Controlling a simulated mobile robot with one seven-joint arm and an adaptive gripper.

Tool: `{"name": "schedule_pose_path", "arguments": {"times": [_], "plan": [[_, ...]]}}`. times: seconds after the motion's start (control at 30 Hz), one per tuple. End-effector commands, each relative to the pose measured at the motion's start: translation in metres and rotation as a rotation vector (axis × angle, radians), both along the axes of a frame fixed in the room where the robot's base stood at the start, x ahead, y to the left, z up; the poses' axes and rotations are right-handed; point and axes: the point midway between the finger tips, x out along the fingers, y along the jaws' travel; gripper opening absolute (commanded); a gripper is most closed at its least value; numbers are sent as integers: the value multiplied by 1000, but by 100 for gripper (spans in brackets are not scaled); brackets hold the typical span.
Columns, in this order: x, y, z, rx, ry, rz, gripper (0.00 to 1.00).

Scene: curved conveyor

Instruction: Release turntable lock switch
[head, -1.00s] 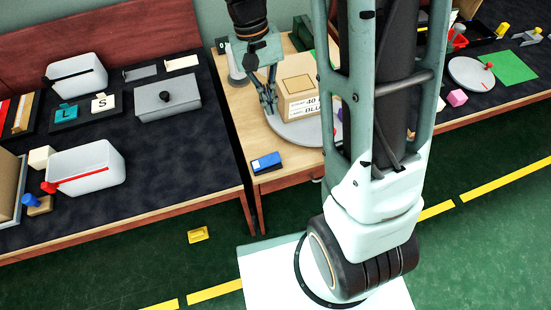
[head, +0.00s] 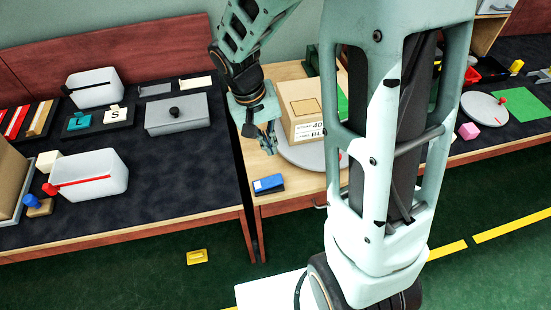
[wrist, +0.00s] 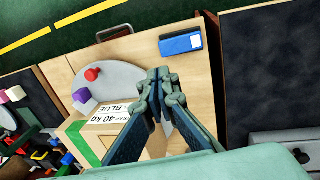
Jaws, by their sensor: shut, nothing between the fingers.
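The grey turntable disc (head: 298,158) lies on the light wooden table, and it also shows in the wrist view (wrist: 120,72). A cardboard carton (head: 300,112) marked "40 kg" and "BLUE" stands on it. A red knob (wrist: 93,74) is at the disc's rim in the wrist view. I cannot tell whether it is the lock switch; no other part is clearly a switch. My gripper (head: 270,147) is shut and empty, beside the carton on its left in the head view. In the wrist view my gripper (wrist: 166,78) hangs between the carton and a blue block (wrist: 180,43).
The blue block also lies at the wooden table's front edge in the head view (head: 268,184). A dark table at left holds white bins (head: 105,178) and a grey lidded box (head: 178,114). My own arm hides part of the turntable. A second grey disc (head: 484,108) is at right.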

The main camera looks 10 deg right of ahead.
Motion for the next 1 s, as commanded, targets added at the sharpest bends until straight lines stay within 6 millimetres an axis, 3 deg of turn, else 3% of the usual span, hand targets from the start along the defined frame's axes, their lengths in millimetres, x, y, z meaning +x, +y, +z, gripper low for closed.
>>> {"name": "schedule_pose_path", "arguments": {"times": [0.53, 0.73, 1.0], "plan": [[-2, -22, -104, -1, 6, 0, 0], [-1, -26, -123, 0, 3, -1, 0], [-1, -28, -129, 0, 2, -1, 0]]}}
